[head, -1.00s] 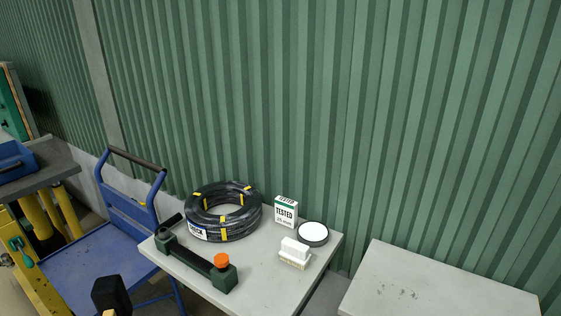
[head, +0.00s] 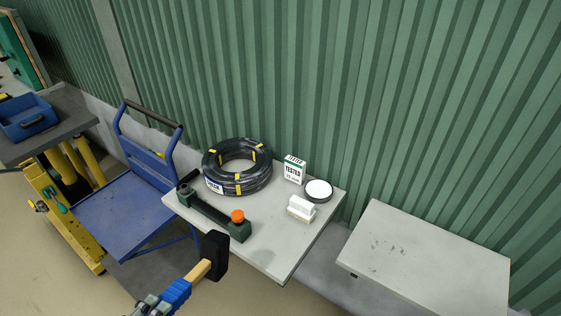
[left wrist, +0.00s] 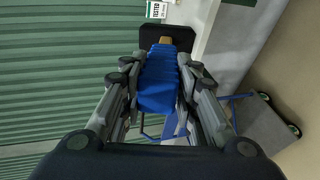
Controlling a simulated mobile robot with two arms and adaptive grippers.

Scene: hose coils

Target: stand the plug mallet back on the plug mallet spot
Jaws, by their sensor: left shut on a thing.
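The plug mallet (head: 213,256) has a black head, a wooden neck and a ribbed blue grip. My left gripper (head: 160,302) is shut on the blue grip, at the bottom of the head view. The mallet is tilted, its head up and to the right, in front of the table's near edge. In the left wrist view the blue grip (left wrist: 158,85) lies between the fingers of my left gripper (left wrist: 158,70), with the black head (left wrist: 180,37) beyond. No spot labelled for the mallet can be made out. My right gripper is out of view.
The light grey table (head: 265,255) holds a black hose coil (head: 225,187), a dark green tool with an orange knob (head: 238,216), a "TESTED" box (head: 294,168), a round white-faced disc (head: 318,191) and a white brush (head: 301,209). A blue cart (head: 120,215) stands left.

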